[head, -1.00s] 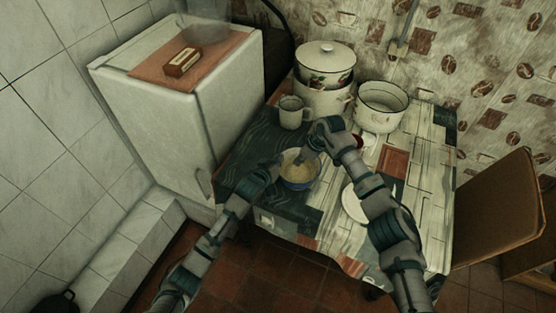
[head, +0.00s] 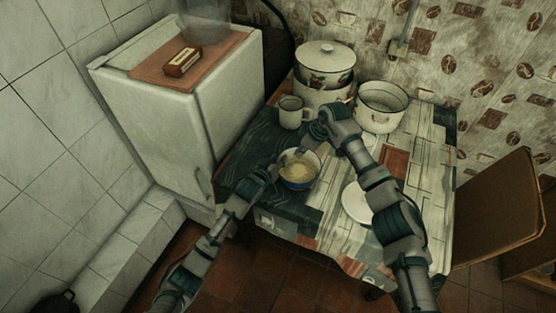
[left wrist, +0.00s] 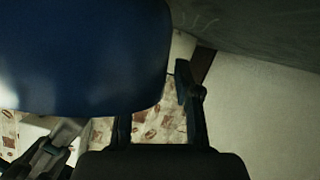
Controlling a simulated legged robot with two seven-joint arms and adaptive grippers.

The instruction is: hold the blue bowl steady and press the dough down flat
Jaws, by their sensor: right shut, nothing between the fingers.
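The blue bowl (head: 300,186) stands on the front left part of the table, with pale yellowish dough (head: 296,170) inside. My left gripper (head: 275,168) is at the bowl's left side. In the left wrist view, the bowl's blue outer wall (left wrist: 80,60) fills the upper left and covers part of one finger. The other finger shows just right of the wall. Whether they grip the rim is unclear. My right gripper (head: 308,150) is shut and empty, pointing down at the bowl's far edge, over or just behind the dough; its exact height is unclear.
A white mug (head: 291,112), a lidded pot stack (head: 324,66) and an open enamel pot (head: 381,106) stand behind the bowl. A white plate (head: 355,203) lies right, partly behind my right arm. A white fridge (head: 150,115) stands left.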

